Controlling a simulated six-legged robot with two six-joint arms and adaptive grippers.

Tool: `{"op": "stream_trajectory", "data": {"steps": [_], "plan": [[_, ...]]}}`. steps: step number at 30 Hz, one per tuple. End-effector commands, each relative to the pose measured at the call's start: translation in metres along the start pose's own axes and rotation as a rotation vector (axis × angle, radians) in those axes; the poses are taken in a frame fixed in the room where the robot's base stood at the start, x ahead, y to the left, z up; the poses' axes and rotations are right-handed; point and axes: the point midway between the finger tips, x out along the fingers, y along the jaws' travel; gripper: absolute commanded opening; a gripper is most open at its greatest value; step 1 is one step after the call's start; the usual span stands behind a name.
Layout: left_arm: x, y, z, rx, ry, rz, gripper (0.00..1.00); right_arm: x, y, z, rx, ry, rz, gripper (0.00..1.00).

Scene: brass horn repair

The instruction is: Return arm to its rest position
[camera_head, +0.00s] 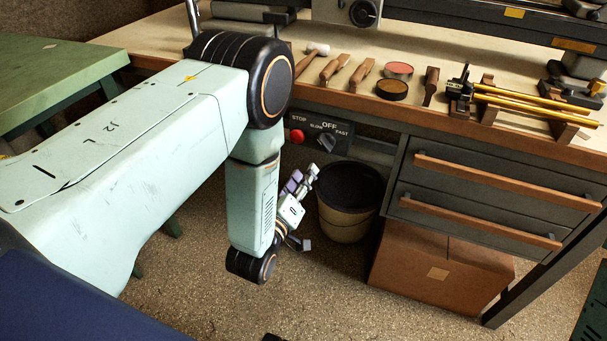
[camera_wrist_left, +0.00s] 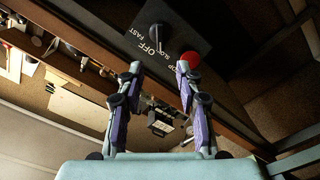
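My left arm comes in from the left in the head view, its forearm bent down in front of the bench. My left gripper (camera_head: 310,176) hangs below the bench edge, under the control panel (camera_head: 318,130) and left of the dark bin. In the left wrist view the two purple-padded fingers (camera_wrist_left: 159,68) stand apart with nothing held between them. The panel's red stop button (camera_wrist_left: 191,60) and black knob (camera_wrist_left: 156,37) show beyond the fingertips, with no contact visible. The red button (camera_head: 297,135) and knob (camera_head: 327,141) also show in the head view. My right gripper is not in view.
The bench top carries wooden-handled tools (camera_head: 334,68), round tins (camera_head: 392,89) and brass tubes (camera_head: 535,105). Below are a bin (camera_head: 346,222), a drawer unit (camera_head: 490,185) and a cardboard box (camera_head: 440,270). A green table (camera_head: 55,75) stands at left. Floor in front is mostly clear.

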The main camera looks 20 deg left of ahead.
Motion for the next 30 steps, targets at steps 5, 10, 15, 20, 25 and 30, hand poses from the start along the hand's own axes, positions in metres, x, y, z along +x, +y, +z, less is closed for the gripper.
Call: {"op": "stream_trajectory", "data": {"steps": [5,10,15,20,25,30], "plan": [[0.0,0.0,0.0,0.001,0.0,0.0,0.36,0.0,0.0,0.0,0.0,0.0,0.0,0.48],[-0.003,-0.014,0.016,0.098,-0.079,-0.06,0.36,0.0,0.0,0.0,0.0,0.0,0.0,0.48],[-0.056,-0.064,0.069,0.301,-0.41,-0.257,0.36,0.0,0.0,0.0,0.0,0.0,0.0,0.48],[-0.146,-0.104,0.105,0.45,-0.789,-0.411,0.36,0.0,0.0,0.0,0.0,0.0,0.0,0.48],[-0.253,-0.119,0.117,0.526,-1.171,-0.508,0.36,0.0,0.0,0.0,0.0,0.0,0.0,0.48],[-0.331,-0.113,0.111,0.521,-1.422,-0.56,0.36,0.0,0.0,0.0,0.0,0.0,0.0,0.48]]}}
